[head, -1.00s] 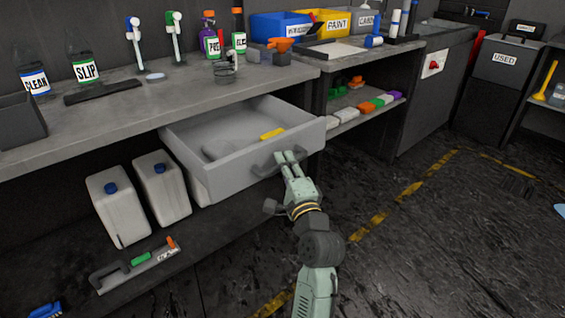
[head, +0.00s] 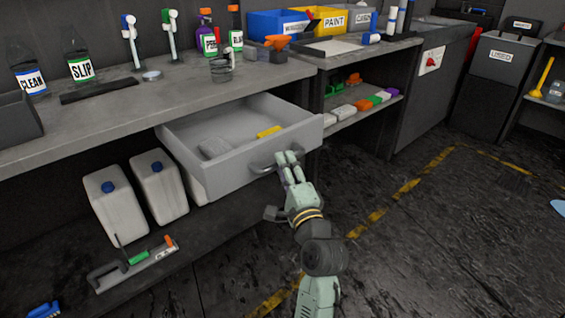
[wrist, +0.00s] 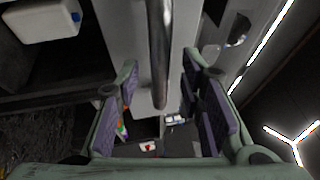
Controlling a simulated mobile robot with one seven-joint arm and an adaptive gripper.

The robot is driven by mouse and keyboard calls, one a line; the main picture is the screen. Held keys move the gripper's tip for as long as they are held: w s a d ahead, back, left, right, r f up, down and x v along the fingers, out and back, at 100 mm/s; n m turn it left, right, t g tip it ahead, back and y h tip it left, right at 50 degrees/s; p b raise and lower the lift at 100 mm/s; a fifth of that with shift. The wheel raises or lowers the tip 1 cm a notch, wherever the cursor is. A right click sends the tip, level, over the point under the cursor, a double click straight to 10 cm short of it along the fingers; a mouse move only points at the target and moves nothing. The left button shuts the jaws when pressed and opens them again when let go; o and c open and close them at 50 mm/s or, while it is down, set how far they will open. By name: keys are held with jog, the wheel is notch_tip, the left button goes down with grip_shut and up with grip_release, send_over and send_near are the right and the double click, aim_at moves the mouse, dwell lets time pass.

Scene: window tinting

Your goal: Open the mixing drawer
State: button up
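The grey drawer (head: 226,172) under the left workbench stands pulled out, its inside open to view. A yellow block (head: 269,131) and a grey item (head: 214,147) lie in it. Its bar handle (head: 262,168) is on the front panel. My gripper (head: 287,158) is at the right part of the handle. In the wrist view the handle (wrist: 160,55) runs between the two purple-padded fingers of my gripper (wrist: 166,102), with a visible gap on each side. The gripper is open around the bar. Whether any finger touches it is hard to tell.

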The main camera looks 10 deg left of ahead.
jog(key=v, duration=0.9)
jog(key=shift+s+d+f, duration=0.15)
jog(key=shift+s, duration=0.1)
